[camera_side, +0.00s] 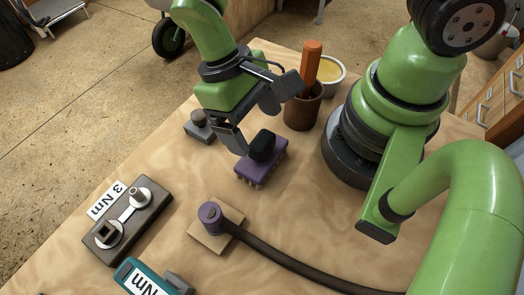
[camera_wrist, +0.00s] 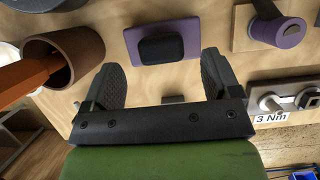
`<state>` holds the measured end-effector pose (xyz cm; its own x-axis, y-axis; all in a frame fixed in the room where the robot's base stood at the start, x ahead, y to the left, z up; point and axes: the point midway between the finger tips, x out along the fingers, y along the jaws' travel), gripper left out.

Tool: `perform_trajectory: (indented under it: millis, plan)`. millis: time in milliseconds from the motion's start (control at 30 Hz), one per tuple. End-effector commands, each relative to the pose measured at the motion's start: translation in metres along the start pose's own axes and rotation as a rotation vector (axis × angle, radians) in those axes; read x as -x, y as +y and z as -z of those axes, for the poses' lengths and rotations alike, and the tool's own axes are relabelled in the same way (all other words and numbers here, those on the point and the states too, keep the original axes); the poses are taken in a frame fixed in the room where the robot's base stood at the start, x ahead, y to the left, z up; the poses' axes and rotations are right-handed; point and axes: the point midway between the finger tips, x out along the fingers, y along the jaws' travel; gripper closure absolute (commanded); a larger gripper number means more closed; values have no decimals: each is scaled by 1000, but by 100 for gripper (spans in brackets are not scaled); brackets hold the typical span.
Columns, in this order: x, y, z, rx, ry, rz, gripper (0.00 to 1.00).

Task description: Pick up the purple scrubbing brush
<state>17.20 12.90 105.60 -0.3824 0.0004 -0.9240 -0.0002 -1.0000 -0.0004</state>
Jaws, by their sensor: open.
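The purple scrubbing brush (camera_side: 262,165) lies on the wooden table, bristles down, with a black block-shaped handle on top. In the wrist view the brush (camera_wrist: 162,42) shows ahead of the fingertips, with its black handle between their lines. My gripper (camera_side: 258,118) is open and empty, above and just behind the brush in the side view. One finger hangs to the left of the handle and the other is up to the right. In the wrist view the two fingers of my gripper (camera_wrist: 161,75) are spread wide and apart from the brush.
A small grey block (camera_side: 199,127) sits left. A purple-capped hose end (camera_side: 210,214) and dark wrench board (camera_side: 128,222) lie in front.

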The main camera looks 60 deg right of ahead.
Motion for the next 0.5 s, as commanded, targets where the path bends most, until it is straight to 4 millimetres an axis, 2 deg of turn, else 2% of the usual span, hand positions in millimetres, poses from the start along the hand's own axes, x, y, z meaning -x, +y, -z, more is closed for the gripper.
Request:
perform_trajectory:
  millis: [200, 500]
  plan:
    - [-34, -1, -2, -1, -5, -3, 17]
    - [-40, -1, -2, 0, 0, -2, 17]
